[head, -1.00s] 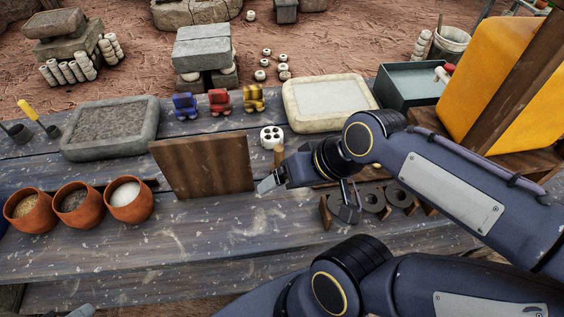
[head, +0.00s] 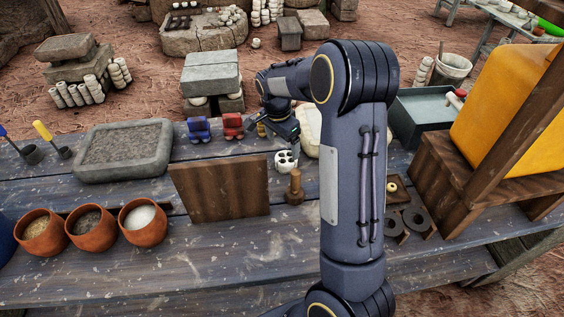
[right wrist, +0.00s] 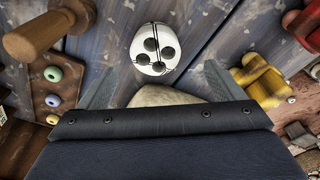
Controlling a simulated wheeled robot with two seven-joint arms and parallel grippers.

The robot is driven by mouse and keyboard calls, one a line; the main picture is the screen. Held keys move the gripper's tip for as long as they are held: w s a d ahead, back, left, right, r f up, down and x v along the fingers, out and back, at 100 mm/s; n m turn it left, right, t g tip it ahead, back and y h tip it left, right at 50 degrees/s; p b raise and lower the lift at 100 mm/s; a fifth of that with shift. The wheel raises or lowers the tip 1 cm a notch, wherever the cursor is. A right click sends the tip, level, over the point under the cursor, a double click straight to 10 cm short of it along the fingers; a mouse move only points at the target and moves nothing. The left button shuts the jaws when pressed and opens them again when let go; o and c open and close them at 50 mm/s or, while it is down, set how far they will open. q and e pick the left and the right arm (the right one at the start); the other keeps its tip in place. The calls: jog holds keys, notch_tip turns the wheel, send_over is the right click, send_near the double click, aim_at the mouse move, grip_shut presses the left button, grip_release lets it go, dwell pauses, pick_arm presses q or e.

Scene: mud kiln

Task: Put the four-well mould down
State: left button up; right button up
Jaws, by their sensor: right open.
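The four-well mould (head: 286,160) is a small white rounded block with dark round wells. It rests on the plank table behind the wooden stamp. In the right wrist view the mould (right wrist: 152,50) shows just ahead of the open fingers, with nothing holding it. My right gripper (head: 287,140) is close behind the mould in the head view, partly hidden by my arm. In the wrist view its two fingers (right wrist: 157,80) are spread wide with a gap between them. My left gripper is not in view.
The wooden stamp (head: 295,188) and upright board (head: 220,188) stand in front. Blue (head: 198,129) and red (head: 232,126) figures are to the left. A yellow figure (right wrist: 262,82) is beside my right finger. A pale slab (head: 309,128) is partly hidden.

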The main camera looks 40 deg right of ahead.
aim_at(286, 158)
jog(key=f, duration=0.4)
jog(key=d+f, duration=0.1)
jog(key=f, duration=0.1)
jog(key=shift+s+f+p, duration=0.25)
jog(key=shift+s+p, duration=0.1)
jog(key=shift+p, duration=0.05)
jog(key=shift+w+f, duration=0.1)
jog(key=shift+f, duration=0.45)
jog(key=shift+r, duration=0.1)
jog(key=c, duration=1.3)
